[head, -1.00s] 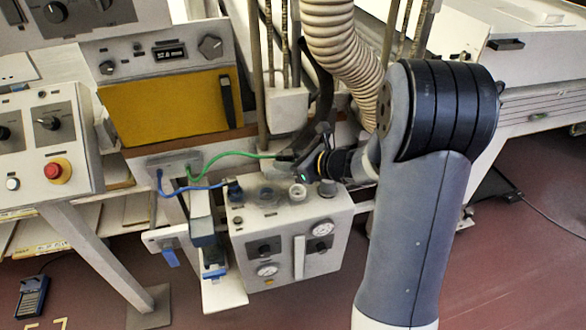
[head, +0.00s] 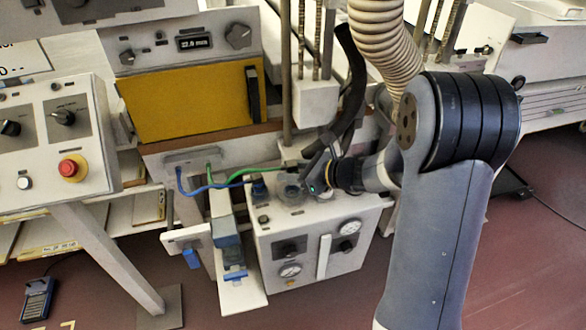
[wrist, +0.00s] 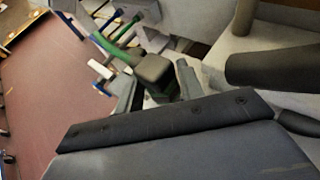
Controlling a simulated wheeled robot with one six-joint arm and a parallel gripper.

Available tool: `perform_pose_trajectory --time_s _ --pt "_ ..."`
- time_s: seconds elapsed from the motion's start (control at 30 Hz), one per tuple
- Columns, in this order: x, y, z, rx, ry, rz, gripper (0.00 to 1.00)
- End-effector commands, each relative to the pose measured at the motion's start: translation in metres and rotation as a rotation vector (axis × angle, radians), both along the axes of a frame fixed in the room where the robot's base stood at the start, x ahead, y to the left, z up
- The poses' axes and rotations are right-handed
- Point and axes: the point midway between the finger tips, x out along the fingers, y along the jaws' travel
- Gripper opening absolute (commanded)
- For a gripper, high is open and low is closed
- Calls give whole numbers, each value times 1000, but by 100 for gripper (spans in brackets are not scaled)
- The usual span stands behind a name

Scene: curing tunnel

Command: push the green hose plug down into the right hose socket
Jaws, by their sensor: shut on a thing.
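My gripper (head: 312,176) is shut on the green hose plug. In the wrist view the plug (wrist: 155,70) is a dark grey block between the two fingers, with the green hose (wrist: 106,46) leaving it. In the head view the green hose (head: 230,178) runs right to the gripper, where the plug is mostly hidden. The right hose socket (head: 325,194), on top of the white box, shows just under the gripper and is partly hidden. I cannot tell whether the plug touches it.
The white box (head: 270,245) carries gauges and knobs on its front. A blue plug (head: 259,189) stands in its left socket, with a clear middle socket (head: 290,191) beside it. The corrugated duct (head: 385,45) and a dark hose (head: 352,85) hang close above my arm.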

Motion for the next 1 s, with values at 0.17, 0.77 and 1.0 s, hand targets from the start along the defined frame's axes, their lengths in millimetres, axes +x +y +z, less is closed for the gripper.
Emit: perform_pose_trajectory --time_s 0.17,0.77,1.0 --pt "0 0 -18 0 1 0 12" --pt "0 0 -45 1 -1 -1 12" --pt "0 0 -44 1 -1 -1 12"
